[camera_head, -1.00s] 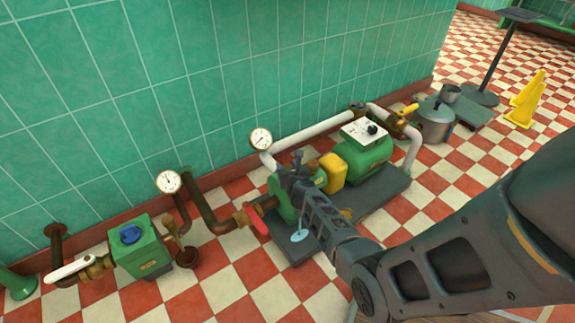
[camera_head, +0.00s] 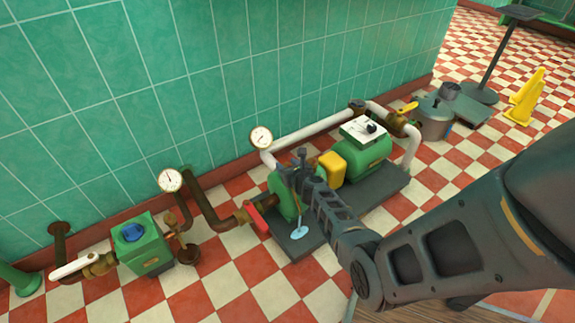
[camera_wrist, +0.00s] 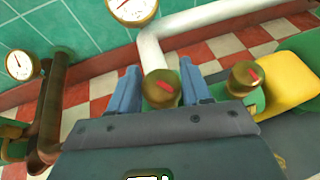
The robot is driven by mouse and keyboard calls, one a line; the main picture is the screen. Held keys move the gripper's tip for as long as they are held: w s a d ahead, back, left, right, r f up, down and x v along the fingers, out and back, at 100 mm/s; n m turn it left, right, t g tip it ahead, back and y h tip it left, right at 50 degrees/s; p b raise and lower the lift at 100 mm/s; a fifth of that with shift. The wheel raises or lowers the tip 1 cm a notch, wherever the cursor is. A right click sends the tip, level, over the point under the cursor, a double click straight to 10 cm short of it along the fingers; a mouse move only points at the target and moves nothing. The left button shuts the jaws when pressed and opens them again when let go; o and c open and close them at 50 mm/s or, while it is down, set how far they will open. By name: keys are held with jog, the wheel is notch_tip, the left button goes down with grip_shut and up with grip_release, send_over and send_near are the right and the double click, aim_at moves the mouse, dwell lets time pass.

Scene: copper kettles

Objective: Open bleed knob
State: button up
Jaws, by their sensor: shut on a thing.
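The green pump (camera_head: 284,202) stands on a dark base plate by the wall. A second brass knob with a red mark (camera_wrist: 244,78) stands just to the right, outside the fingers. My gripper also shows in the head view (camera_head: 300,162), above the pump, where it hides the held knob. I cannot tell by label which knob is the bleed knob.
A red lever (camera_head: 257,218) and a pressure gauge (camera_head: 261,138) are close to the pump. A yellow box (camera_head: 331,168) and green motor (camera_head: 365,160) stand right of it. A white pipe (camera_head: 318,132) runs behind. A green box (camera_head: 141,245) is at left; floor in front is clear.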

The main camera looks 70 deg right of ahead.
jog(key=shift+r+n+y, duration=0.1)
jog(key=shift+n+y, duration=0.3)
jog(key=shift+d+n+t+y+p, duration=0.1)
jog(key=shift+n+t+y+p, duration=0.45)
jog(key=shift+n+t+y, duration=0.3)
jog(key=n+y, duration=0.1)
jog(key=n+t+y+b, duration=0.1)
jog(key=shift+f+n+y, duration=0.2)
jog(key=shift+n+y, duration=0.15)
jog(key=n+t+y+b, duration=0.1)
jog(key=n+y+b, duration=0.2)
jog(key=n+y, duration=0.1)
jog(key=shift+y+b, duration=0.3)
jog(key=shift+y, duration=0.2)
jog(key=shift+n+g+y+b, duration=0.25)
jog(key=shift+n+y+b, duration=0.6)
jog(key=shift+n+y, duration=0.05)
jog(key=shift+r+n+y, duration=0.1)
jog(key=shift+n+y, duration=0.2)
jog(key=o, duration=1)
jog(key=shift+c, duration=0.2)
